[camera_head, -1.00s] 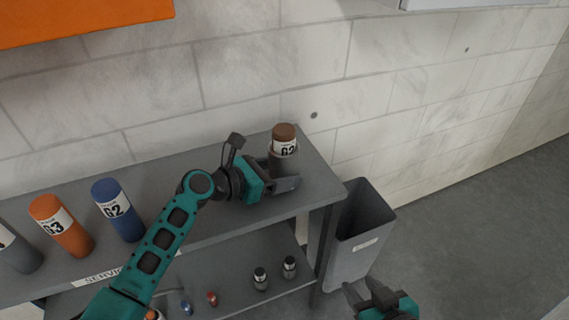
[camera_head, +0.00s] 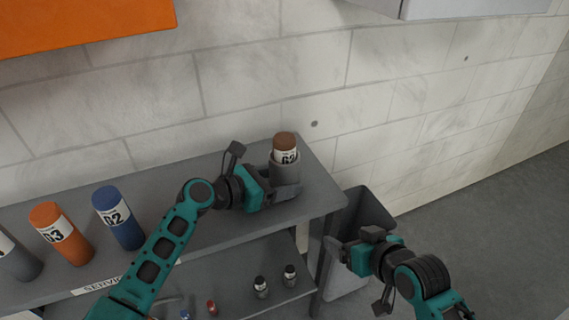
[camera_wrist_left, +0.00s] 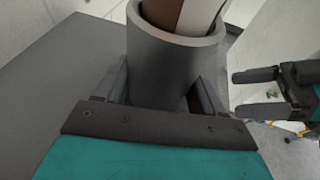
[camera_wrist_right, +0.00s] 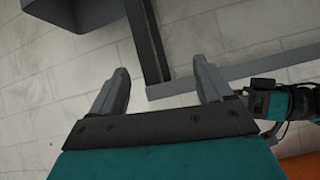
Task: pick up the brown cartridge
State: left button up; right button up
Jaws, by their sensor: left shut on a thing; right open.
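The brown cartridge (camera_head: 285,140) stands upright in a grey cup-shaped holder (camera_head: 287,173) at the right end of the grey shelf. Its brown top and part of its white label show above the rim; the lower part is hidden inside. In the left wrist view the cartridge (camera_wrist_left: 165,12) rises from the holder (camera_wrist_left: 165,60). My left gripper (camera_head: 284,186) is shut on the holder, one finger on either side. My right gripper (camera_head: 335,247) is open and empty, lower right of the holder, past the shelf's right end. Its spread fingers show in the right wrist view (camera_wrist_right: 162,88).
Blue (camera_head: 118,218), orange (camera_head: 62,234) and grey (camera_head: 18,258) cartridges stand to the left on the shelf (camera_head: 150,175). Small bottles (camera_head: 261,287) stand on the lower shelf. A grey bin (camera_head: 366,210) stands right of the shelf, partly behind my right gripper. A tiled wall is behind.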

aim_at(286, 138)
jog(key=w+r, duration=0.3)
jog(key=r, duration=0.1)
jog(key=w+a+r+n+g+y, duration=0.1)
jog(key=w+r, duration=0.2)
jog(key=w, duration=0.1)
jog(key=w+a+r+n+g, duration=0.1)
jog(key=w+r, duration=0.2)
jog(key=r, duration=0.1)
jog(key=shift+w+a+r, duration=0.2)
jog(key=shift+w+r, duration=0.1)
jog(key=shift+r, duration=0.05)
jog(key=a+r+n+g+h, duration=0.1)
jog(key=a+r+n+g, duration=0.25)
jog(key=r, duration=0.45)
jog(key=a+r+n+g, duration=0.2)
jog(key=a+r+n, duration=0.1)
jog(key=r+n, duration=0.3)
jog(key=shift+m, duration=0.55)
jog(key=x, duration=1)
jog(key=shift+s+a+f, duration=0.1)
jog(key=shift+a+f, duration=0.15)
jog(key=shift+a, duration=0.25)
jog(key=shift+g, duration=0.25)
jog(key=shift+c, duration=0.4)
jog(key=shift+r, duration=0.1)
grip_shut()
